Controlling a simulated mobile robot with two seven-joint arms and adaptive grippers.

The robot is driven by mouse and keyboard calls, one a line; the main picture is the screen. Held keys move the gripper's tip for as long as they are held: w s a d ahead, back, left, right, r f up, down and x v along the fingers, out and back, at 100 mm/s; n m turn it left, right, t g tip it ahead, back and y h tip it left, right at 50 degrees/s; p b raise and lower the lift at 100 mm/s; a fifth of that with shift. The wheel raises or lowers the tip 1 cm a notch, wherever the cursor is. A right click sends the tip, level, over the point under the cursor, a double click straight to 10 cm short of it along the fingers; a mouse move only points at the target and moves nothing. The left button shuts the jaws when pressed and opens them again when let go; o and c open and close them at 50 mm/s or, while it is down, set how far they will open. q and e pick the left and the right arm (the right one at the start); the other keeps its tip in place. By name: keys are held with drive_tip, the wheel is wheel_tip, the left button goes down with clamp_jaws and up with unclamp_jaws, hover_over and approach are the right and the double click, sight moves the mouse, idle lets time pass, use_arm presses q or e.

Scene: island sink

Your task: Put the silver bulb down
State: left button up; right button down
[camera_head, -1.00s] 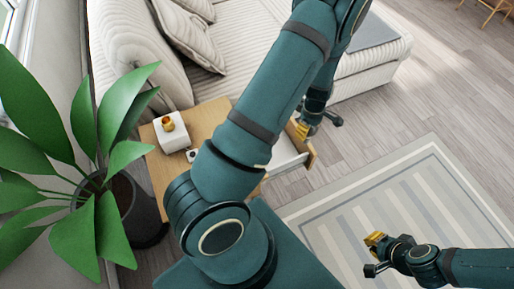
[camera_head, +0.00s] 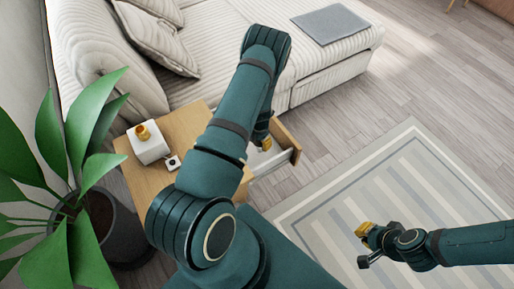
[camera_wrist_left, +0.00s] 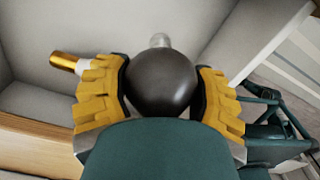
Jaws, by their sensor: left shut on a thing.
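The silver bulb (camera_wrist_left: 162,80) shows in the left wrist view as a dark, shiny ball with a pale, narrow end pointing away from me. My left gripper (camera_wrist_left: 160,90) is shut on it, one yellow finger pad on each side. The bulb is inside the open drawer (camera_head: 284,152); I cannot tell whether it touches the drawer floor. In the head view my left gripper (camera_head: 265,143) is partly hidden by my arm, and the bulb is not clearly visible. My right gripper (camera_head: 364,240) is out over the rug, its opening unclear.
A copper-coloured cylinder (camera_wrist_left: 64,61) lies in the drawer beside the left finger. The wooden side table (camera_head: 135,171) bears a white block (camera_head: 149,148) with a gold top and a small white item (camera_head: 173,163). A potted plant (camera_head: 113,232) and a sofa (camera_head: 218,45) stand close by.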

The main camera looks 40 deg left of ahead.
sight(259, 147)
use_arm(q)
drive_tip(key=shift+f+b, duration=0.5)
drive_tip(key=shift+f, duration=1.65)
drive_tip(key=shift+f, duration=0.15)
drive_tip(key=o, duration=1.2)
wheel_tip(259, 147, up, 12)
drive_tip(key=p, duration=0.3)
drive_tip(key=shift+r, duration=0.2)
